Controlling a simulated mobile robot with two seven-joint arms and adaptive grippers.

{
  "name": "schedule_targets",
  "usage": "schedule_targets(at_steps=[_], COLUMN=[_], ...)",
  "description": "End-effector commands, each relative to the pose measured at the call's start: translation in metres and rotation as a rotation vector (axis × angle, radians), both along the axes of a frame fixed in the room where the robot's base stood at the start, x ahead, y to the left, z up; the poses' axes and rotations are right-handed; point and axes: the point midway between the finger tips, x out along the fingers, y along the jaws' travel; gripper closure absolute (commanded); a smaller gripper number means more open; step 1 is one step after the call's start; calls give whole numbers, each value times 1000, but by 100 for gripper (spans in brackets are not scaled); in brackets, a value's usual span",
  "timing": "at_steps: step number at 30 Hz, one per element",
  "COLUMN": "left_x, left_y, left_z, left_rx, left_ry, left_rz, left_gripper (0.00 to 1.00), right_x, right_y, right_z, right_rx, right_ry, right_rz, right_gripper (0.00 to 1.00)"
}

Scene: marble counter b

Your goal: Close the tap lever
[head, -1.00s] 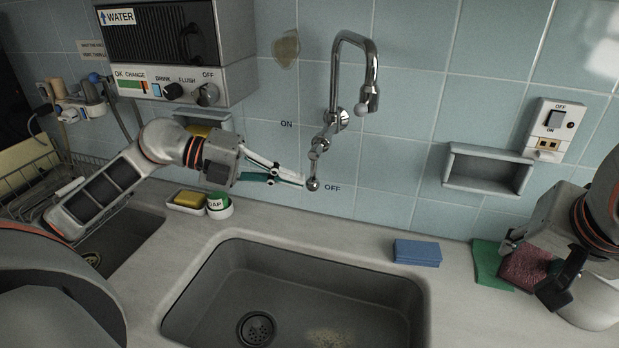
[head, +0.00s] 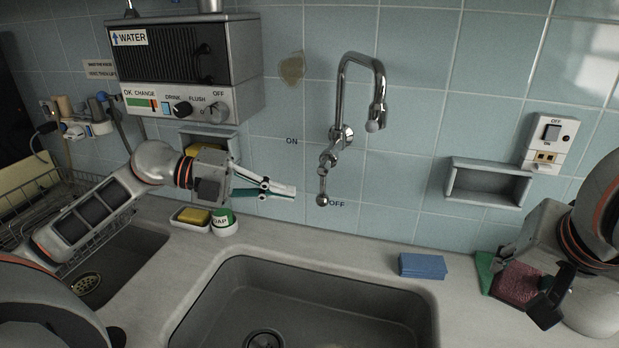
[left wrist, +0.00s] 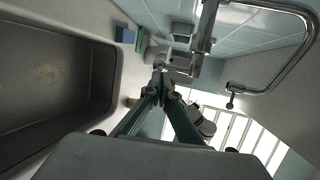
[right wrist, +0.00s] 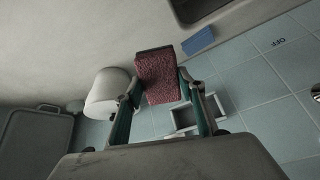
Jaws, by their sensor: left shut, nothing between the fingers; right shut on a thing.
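The chrome tap (head: 341,132) is on the tiled wall. Its lever (head: 322,183) hangs nearly straight down, its ball end beside the OFF label (head: 337,204) and well below the ON label (head: 292,141). My left gripper (head: 292,191) is shut and empty, just left of the lever's ball with a small gap between them. In the left wrist view its fingers (left wrist: 160,74) meet close to the tap's metal parts. My right gripper (right wrist: 160,95) is shut on a dark red sponge (right wrist: 158,70) at the right of the counter, far from the tap.
The sink basin (head: 228,285) opens below the tap. A blue sponge (head: 422,265) lies on the counter at its right. A soap container (head: 223,222) and yellow sponge (head: 194,216) stand below my left gripper. A water unit (head: 185,70) hangs above it.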

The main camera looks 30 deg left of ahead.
Motion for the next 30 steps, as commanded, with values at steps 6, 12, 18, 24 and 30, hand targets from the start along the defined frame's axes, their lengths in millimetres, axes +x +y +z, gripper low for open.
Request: schedule_targets(at_steps=[6, 12, 18, 24, 30], left_x=[-19, -35, -45, -49, -49], left_y=[32, 58, 75, 81, 81], left_z=[8, 17, 23, 26, 26], left_rx=[1, -1, 0, 0, 0], left_ry=[5, 3, 1, 0, 0], left_rz=[2, 3, 1, 1, 1], left_gripper=[100, 100, 100, 100, 100], right_x=[1, 1, 1, 1, 1], right_y=[0, 0, 0, 0, 0], right_z=[-7, -8, -9, -9, -9], right_rx=[0, 0, 0, 0, 0], right_ry=[5, 6, 7, 7, 7], right_rz=[-1, 0, 0, -1, 0], right_gripper=[78, 78, 78, 78, 78])
